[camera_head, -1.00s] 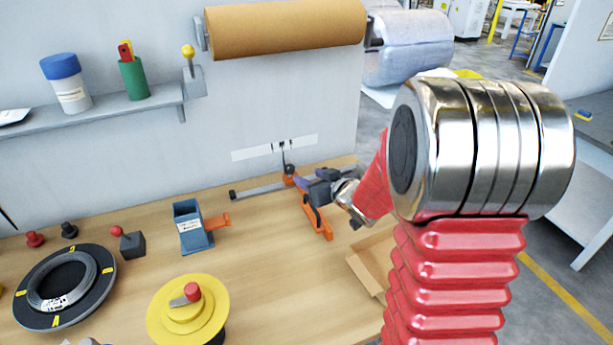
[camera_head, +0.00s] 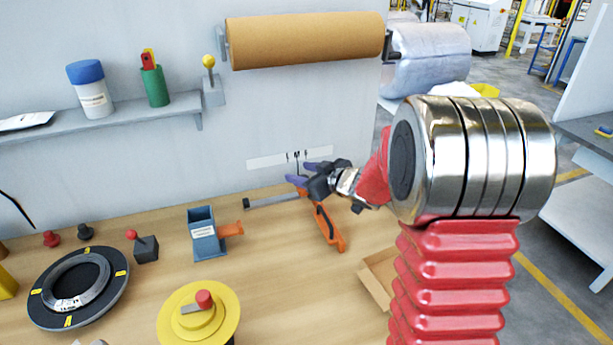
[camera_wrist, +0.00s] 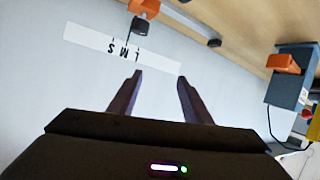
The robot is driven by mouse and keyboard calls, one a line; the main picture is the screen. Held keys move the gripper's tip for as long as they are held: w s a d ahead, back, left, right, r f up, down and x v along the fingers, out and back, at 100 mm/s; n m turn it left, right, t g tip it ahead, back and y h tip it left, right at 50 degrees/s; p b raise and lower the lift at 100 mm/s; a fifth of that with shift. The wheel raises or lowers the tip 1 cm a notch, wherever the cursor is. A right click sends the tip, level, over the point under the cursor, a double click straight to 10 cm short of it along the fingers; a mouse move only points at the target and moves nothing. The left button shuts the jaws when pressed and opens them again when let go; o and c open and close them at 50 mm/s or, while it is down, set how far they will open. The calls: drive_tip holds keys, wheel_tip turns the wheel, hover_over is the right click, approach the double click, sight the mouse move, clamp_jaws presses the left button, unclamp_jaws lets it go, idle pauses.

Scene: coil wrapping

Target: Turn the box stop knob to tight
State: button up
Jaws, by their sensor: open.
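The box stop is a grey rail (camera_head: 272,201) along the wall. In the wrist view it carries an orange block (camera_wrist: 146,8) with a dark knob-like part (camera_wrist: 140,26), from which a thin pointer reaches toward M on a white strip marked S, M, L (camera_wrist: 90,44). I cannot read the knob's setting. In the head view my gripper hides most of the block and knob. My gripper (camera_head: 298,173) is open and empty in front of the wall strip. In the wrist view its two fingers (camera_wrist: 160,79) point toward the strip and are apart from the knob.
A blue box with an orange part (camera_head: 203,237) stands to the left, with a yellow round turntable (camera_head: 180,325) nearer. A cardboard box (camera_head: 376,282) is at right. The wall is close behind my gripper.

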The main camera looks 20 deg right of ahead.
drive_tip(key=shift+w+a+r+n+g+y, duration=1.3)
drive_tip(key=shift+w+a+r+n+g, duration=0.7)
drive_tip(key=shift+a+n+g, duration=0.55)
drive_tip(key=s+d+r+m+g+h, duration=0.1)
drive_tip(key=d+m+h, duration=0.4)
drive_tip(key=d, duration=0.5)
drive_tip(key=shift+s+d+r+m+g+h, duration=0.25)
drive_tip(key=shift+r+m+g+h, duration=0.2)
drive_tip(key=shift+g, duration=0.9)
drive_tip(key=x, duration=1.4)
drive_tip(key=shift+a+r, duration=0.1)
drive_tip(key=shift+c, duration=0.4)
